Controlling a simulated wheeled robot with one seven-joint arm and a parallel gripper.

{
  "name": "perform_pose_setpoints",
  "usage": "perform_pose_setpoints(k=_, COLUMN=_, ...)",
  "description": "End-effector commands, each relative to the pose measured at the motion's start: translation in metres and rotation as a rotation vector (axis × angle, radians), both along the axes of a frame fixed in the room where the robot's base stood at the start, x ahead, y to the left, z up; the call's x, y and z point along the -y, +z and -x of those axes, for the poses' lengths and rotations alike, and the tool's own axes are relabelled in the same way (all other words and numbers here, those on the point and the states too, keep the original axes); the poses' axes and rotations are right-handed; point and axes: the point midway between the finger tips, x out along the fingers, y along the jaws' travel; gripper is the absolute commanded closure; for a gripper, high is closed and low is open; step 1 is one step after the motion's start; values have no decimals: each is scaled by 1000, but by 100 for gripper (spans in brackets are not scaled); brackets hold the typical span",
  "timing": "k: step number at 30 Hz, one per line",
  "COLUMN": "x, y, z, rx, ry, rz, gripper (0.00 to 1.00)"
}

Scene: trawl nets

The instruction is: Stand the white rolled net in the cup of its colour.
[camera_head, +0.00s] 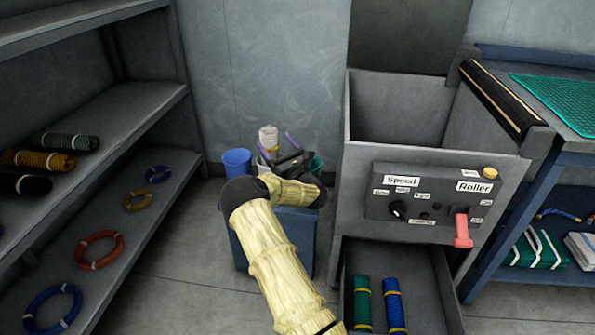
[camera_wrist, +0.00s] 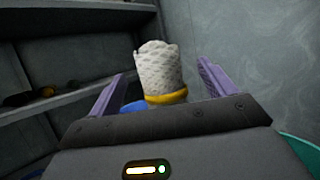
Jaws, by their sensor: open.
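The white rolled net (camera_head: 268,137) stands upright above the blue stand, just past my gripper (camera_head: 278,143). In the wrist view the white net (camera_wrist: 159,70), with a yellow band low on it, shows between and beyond the purple fingers of my gripper (camera_wrist: 160,80). The fingers are spread, with a gap on both sides of the net. The gripper body hides the net's lower end, so I cannot see what it stands in. A blue cup (camera_head: 237,161) is left of it and a green cup (camera_head: 316,162) is right. No white cup is clearly visible.
The blue stand (camera_head: 305,230) is partly behind my arm. A grey machine (camera_head: 375,160) with a control panel stands close on the right, its lower drawer open with green and blue rolls (camera_head: 394,303). Shelves (camera_head: 150,105) with nets and rope coils are on the left.

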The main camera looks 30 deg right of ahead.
Motion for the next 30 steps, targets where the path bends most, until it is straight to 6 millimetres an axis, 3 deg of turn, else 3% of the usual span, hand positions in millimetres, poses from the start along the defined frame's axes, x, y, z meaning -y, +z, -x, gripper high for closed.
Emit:
perform_pose_setpoints(k=14, x=16, y=-32, z=79, rx=-3, ry=-3, rz=0, gripper=17)
perform_pose_setpoints(k=18, x=18, y=-46, z=87, rx=-9, ry=-3, rz=1, gripper=17)
perform_pose_setpoints(k=30, x=24, y=-52, z=112, rx=-9, ry=-9, rz=1, gripper=17)
